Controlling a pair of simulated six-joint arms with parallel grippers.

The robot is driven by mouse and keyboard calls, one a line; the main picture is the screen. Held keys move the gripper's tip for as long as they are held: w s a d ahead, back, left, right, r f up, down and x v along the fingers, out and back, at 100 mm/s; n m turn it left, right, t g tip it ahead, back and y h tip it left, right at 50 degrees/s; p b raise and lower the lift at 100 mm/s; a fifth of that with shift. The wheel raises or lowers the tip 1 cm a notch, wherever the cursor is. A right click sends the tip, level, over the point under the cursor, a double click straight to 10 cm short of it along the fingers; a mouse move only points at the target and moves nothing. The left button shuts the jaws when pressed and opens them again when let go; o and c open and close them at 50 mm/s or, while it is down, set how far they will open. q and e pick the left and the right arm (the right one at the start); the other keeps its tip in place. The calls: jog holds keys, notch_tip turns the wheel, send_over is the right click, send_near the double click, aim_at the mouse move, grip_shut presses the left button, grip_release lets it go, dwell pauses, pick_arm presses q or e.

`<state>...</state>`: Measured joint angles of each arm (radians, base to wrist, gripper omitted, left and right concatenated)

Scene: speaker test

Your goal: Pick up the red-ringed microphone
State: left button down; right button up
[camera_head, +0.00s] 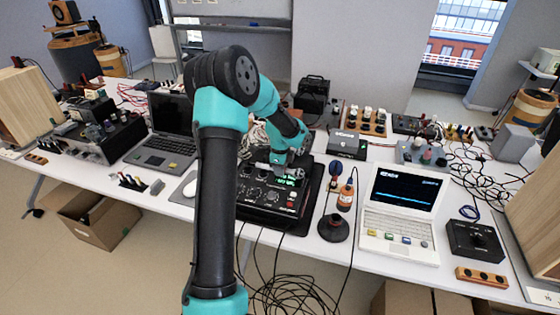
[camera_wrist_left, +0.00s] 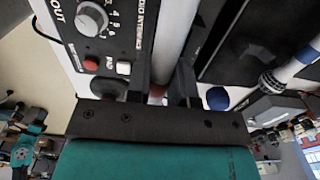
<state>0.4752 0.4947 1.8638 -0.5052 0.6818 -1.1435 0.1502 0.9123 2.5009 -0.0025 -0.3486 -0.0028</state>
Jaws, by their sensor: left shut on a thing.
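My left gripper (camera_head: 280,168) is low over the black audio interface (camera_head: 262,198) in the head view. In the left wrist view its dark fingers (camera_wrist_left: 161,82) are shut on a pale, rod-shaped body with a bit of red between them, which I take for the red-ringed microphone (camera_wrist_left: 175,35). The far end of this microphone runs out of the wrist view, and my gripper mostly hides it in the head view. I cannot tell whether it touches the interface. My right gripper is not in view.
A stand with a dark round base (camera_head: 333,228), an orange-and-black upright item (camera_head: 346,194) and a white laptop (camera_head: 398,236) stand right of the interface. A grey laptop (camera_head: 165,152) is to the left. A blue-ringed microphone (camera_wrist_left: 285,72) shows in the wrist view. Cables clutter the right.

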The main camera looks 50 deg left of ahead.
pick_arm(q)
jog(key=shift+s+d+r, duration=0.15)
jog(key=shift+s+d, duration=0.8)
jog(key=shift+d, duration=0.15)
